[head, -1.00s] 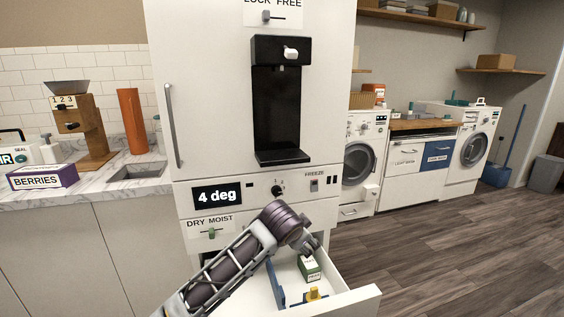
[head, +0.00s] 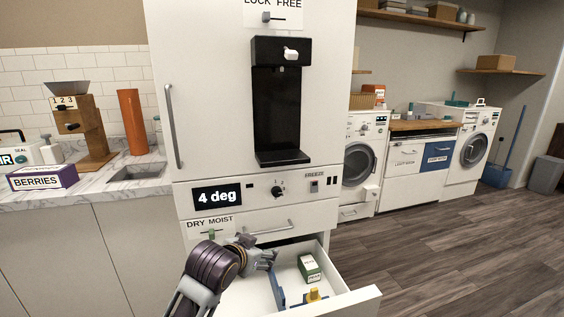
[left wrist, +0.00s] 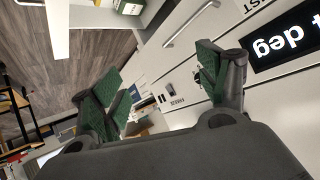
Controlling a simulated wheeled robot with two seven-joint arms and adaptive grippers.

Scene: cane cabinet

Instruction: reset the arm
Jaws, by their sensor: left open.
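My left arm comes in from the bottom, and its left gripper (head: 268,257) is at the left side of the open lower drawer (head: 355,303), in front of the fridge. The left wrist view shows its two green-padded fingers (left wrist: 160,88) spread wide with nothing between them. A green and white box (head: 309,268) and a yellow item (head: 314,295) lie in the drawer beside a blue divider (head: 277,291). The gripper is apart from both items. My right gripper is not in view.
The white fridge (head: 215,90) has a dispenser (head: 280,100), a "4 deg" display (head: 217,196), a knob (head: 278,191) and a DRY/MOIST slider (head: 211,234). A counter (head: 100,180) with a berries box (head: 43,177) stands left. Open floor (head: 450,250) lies right.

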